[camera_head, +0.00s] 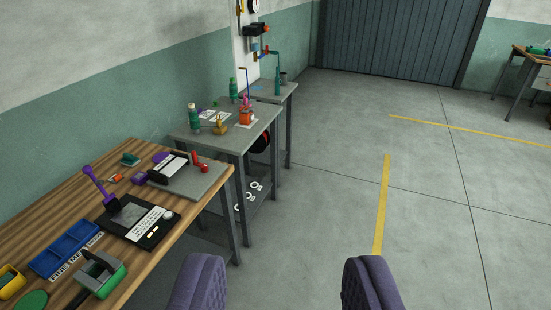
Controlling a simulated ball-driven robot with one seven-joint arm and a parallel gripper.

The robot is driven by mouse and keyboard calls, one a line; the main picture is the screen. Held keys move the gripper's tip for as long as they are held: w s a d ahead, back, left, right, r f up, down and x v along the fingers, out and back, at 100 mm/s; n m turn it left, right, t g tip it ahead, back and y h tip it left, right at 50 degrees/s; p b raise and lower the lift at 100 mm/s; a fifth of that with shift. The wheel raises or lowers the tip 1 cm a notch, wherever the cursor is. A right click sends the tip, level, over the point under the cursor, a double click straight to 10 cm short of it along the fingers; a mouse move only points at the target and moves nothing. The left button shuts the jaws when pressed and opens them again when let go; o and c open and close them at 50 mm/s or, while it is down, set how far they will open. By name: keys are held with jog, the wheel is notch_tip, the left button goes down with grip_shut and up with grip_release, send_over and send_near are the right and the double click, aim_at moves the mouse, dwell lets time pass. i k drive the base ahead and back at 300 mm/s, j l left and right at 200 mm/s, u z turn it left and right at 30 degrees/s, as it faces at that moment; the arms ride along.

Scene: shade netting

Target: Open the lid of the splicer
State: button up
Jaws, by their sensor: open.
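My gripper (285,284) shows as two purple ribbed fingers at the bottom of the view. They are wide apart with only floor seen between them, and nothing is held. The gripper is to the right of the wooden workbench (55,216), apart from everything on it. I cannot tell for sure which bench device is the splicer. One candidate is a grey plate device (200,178) with a black, white-labelled bar and a red lever. Another is a flat black device (158,232) with a dark panel and white label. A green-and-grey device (100,272) stands nearer.
A blue tray (66,250), a purple scoop-like tool (100,190) and a yellow container (12,282) crowd the bench. Grey tables (232,143) with bottles and fittings stand beyond along the wall. Open concrete floor (330,160) lies to the right, with yellow lines.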

aim_at(250, 109)
jog(key=i, duration=2.9)
jog(key=i+l+u, duration=0.1)
jog(key=i+u, duration=0.15)
jog(key=i, duration=0.3)
jog(key=i+l+u, duration=0.25)
jog(key=i, duration=0.3)
jog(key=i+j, duration=0.05)
